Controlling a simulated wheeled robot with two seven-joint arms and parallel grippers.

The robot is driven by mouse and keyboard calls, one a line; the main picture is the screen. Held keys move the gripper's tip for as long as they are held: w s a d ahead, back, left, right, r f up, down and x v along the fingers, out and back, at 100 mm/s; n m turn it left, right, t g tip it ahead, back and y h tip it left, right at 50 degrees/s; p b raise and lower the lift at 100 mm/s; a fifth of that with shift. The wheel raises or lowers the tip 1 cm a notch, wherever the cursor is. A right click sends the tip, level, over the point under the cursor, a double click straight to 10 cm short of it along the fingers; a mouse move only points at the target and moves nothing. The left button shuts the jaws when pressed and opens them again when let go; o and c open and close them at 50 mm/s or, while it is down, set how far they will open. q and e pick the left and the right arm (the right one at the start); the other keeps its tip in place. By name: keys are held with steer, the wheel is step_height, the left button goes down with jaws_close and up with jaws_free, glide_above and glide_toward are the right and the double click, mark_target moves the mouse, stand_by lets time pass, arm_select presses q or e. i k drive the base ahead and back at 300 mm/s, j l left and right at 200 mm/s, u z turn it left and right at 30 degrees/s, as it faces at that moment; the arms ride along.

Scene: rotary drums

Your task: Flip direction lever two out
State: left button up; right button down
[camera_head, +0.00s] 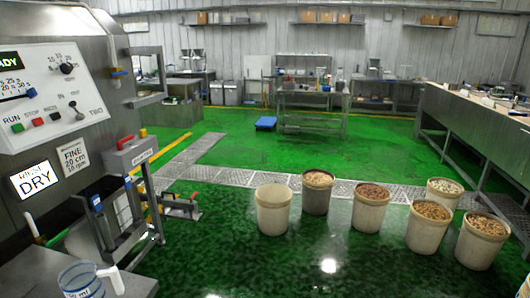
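A white control panel (40,88) is mounted on the grey machine at the left. A small dark lever (76,110) sits at the panel's lower right, beside the label TWO. Small lettering surrounds the lever, and its exact setting is too small to tell. To its left are a green button (17,128), a red button (37,121) and a dark button (54,116). Above are a black knob (67,68) and a blue-tipped slider (31,92). Neither of my grippers is in view.
A clear measuring jug (84,280) stands on a grey surface at bottom left. Signs DRY (37,180) and FINE (74,157) hang below the panel. A grey box with a red handle (130,152) juts out rightward.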

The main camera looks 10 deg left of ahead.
mark_target(80, 117)
steer(key=i+u, duration=0.2)
steer(key=i, duration=0.45)
steer(key=i+l+u, duration=0.15)
steer(key=i, duration=0.5)
steer(key=i+u, duration=0.2)
steer(key=u, duration=0.25)
steer(key=i+u, duration=0.15)
steer(key=u, duration=0.3)
steer(key=i+l+u, duration=0.15)
steer(key=u, duration=0.25)
steer(key=i+l+u, duration=0.15)
steer(key=u, duration=0.3)
steer(key=i+u, duration=0.2)
steer(key=u, duration=0.25)
steer(key=i+l+u, duration=0.15)
steer(key=u, duration=0.3)
steer(key=i+l+u, duration=0.2)
steer(key=u, duration=0.25)
